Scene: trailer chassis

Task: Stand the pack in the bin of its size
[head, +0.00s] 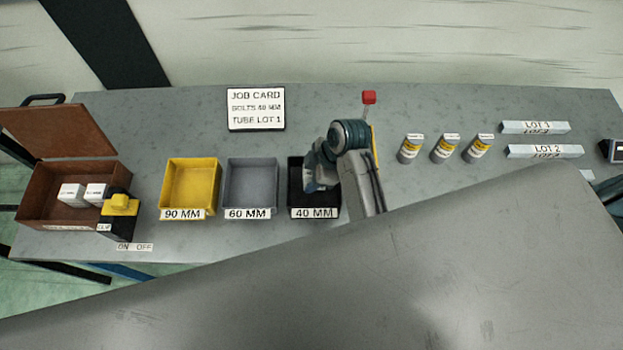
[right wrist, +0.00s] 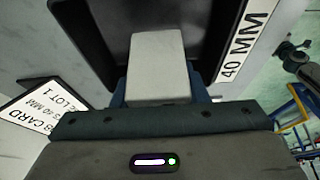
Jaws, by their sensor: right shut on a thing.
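My right gripper (head: 313,180) is over the black bin (head: 294,178) labelled 40 MM. In the right wrist view the gripper (right wrist: 159,95) is shut on a pale grey-white block-shaped pack (right wrist: 158,62). The dark inside of the 40 MM bin (right wrist: 108,30) surrounds the pack there; I cannot tell whether the pack touches the floor. In the head view the arm hides the pack and the bin's right part. The grey 60 MM bin (head: 250,160) and yellow 90 MM bin (head: 164,185) look empty.
An open brown box (head: 35,205) at left holds white packs (head: 72,195). A black-and-yellow device (head: 120,212) stands by its right corner.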

